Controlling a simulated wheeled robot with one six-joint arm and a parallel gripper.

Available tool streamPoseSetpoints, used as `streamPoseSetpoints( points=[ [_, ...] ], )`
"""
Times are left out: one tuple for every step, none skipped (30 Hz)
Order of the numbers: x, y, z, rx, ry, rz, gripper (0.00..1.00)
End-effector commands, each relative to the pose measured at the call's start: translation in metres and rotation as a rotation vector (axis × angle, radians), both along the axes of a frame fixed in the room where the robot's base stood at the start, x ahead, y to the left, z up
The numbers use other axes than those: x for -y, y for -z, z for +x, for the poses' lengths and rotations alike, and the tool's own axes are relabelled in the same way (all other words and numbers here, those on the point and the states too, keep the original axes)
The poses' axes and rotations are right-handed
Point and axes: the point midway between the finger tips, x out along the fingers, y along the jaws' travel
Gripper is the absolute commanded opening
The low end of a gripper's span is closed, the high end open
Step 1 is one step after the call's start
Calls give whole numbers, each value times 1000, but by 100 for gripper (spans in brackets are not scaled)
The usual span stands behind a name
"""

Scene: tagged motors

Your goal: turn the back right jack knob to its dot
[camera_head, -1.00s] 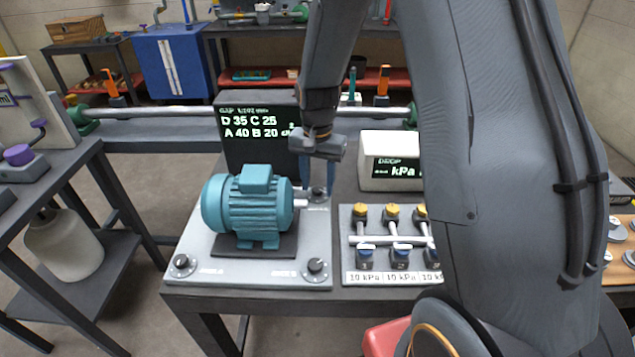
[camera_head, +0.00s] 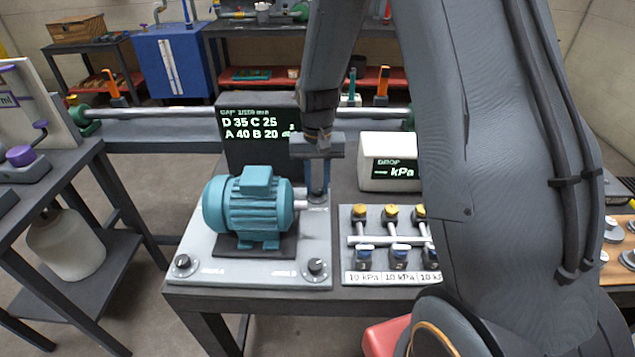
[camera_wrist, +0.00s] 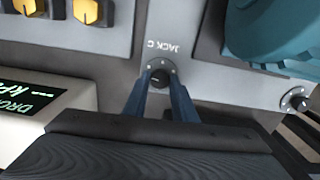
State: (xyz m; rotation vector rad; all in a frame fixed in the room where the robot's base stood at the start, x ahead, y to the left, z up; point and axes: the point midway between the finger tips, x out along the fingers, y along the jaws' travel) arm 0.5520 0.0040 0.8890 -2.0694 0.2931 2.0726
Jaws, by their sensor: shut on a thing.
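The back right jack knob (camera_wrist: 160,80) is a small black knob with a pale pointer mark, on a grey plate beside the "JACK C" label, with small dots around it. My gripper (camera_wrist: 161,88) is shut on this knob, one blue finger on each side. In the head view my gripper (camera_head: 318,192) points straight down at the back right corner of the plate (camera_head: 215,270), and its fingers mostly hide the knob. The teal motor (camera_head: 246,208) stands on the plate, its shaft close to the left of my fingers.
A dark display (camera_head: 262,135) stands behind the plate, reading "D 35 C 25" and "A 40 B 20". A white "DROP" box (camera_head: 390,148) is at the back right. A valve panel (camera_head: 375,272) lies to the right. Front jack knobs sit at left (camera_head: 183,262) and right (camera_head: 316,267).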

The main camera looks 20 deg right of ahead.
Motion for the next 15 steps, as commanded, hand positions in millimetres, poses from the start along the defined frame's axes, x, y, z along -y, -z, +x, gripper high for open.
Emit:
streamPoseSetpoints(
  points=[
    [0,-2,1,2,-42,0,2],
    [0,-2,1,2,-71,1,2],
    [0,-1,1,2,-109,1,2],
    [0,-1,1,2,-137,1,2],
    [0,-1,1,2,-166,1,2],
    [0,-2,1,3,-204,0,2],
    [-1,-2,1,3,-232,0,2],
    [-1,-2,1,3,-260,1,2],
    [-1,-2,1,3,-295,1,2],
    [-1,-2,1,4,-322,0,2],
    [-1,-2,1,4,-349,0,2],
    [-1,-2,1,4,-382,0,2],
    [-1,-2,1,4,-406,0,2],
    [-1,-2,2,5,-429,0,2],
    [-1,-2,2,5,-459,0,2]
  ],
)
